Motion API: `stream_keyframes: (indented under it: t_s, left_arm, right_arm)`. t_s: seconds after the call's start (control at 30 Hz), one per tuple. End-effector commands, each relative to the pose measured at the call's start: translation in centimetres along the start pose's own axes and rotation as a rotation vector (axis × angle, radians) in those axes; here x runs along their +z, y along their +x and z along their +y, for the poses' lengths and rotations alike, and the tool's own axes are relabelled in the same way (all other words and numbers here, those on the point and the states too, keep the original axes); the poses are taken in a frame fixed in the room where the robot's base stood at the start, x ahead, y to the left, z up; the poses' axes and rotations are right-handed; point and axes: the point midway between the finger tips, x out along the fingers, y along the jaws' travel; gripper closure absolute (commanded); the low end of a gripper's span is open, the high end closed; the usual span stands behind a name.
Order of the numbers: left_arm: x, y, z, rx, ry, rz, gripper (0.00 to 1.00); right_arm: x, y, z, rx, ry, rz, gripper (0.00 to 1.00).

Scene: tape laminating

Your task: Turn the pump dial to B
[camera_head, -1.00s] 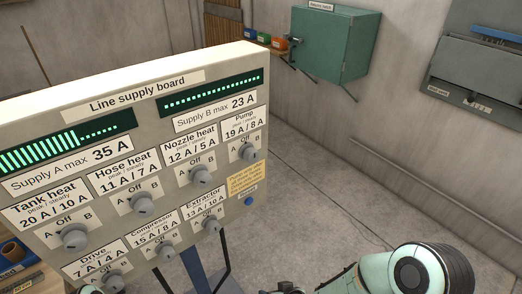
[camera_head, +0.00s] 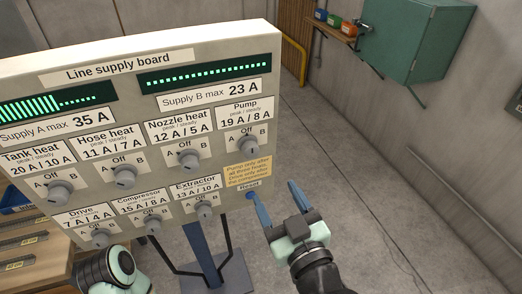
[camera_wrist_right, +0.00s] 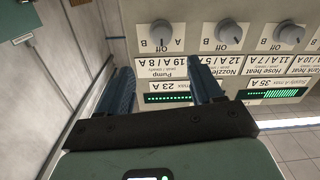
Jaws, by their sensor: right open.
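The pump dial (camera_head: 249,144) is a grey knob at the upper right of the Line supply board (camera_head: 66,142). It has Off above it, A at its left and B at its right. My left gripper is out of view.
Several other dials, such as Nozzle heat (camera_head: 189,158) and Extractor (camera_head: 205,210), sit left of and below the pump dial. A green wall cabinet (camera_head: 426,40) hangs behind.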

Motion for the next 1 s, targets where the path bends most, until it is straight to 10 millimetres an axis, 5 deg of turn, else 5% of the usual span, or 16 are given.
stream_keyframes:
  t_s: [0.27, 0.7, 1.0]
  left_arm:
    - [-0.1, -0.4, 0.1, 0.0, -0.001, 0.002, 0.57]
    - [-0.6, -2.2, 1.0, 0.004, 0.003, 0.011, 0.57]
    - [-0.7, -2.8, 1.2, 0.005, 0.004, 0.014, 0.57]
  right_arm:
    - [-0.2, 2.7, -0.1, -0.001, -0.001, 0.001, 0.35]
    - [-0.3, 11.1, 0.0, 0.0, -0.001, 0.004, 0.35]
    - [-0.2, 13.3, 0.1, 0.001, -0.002, 0.003, 0.35]
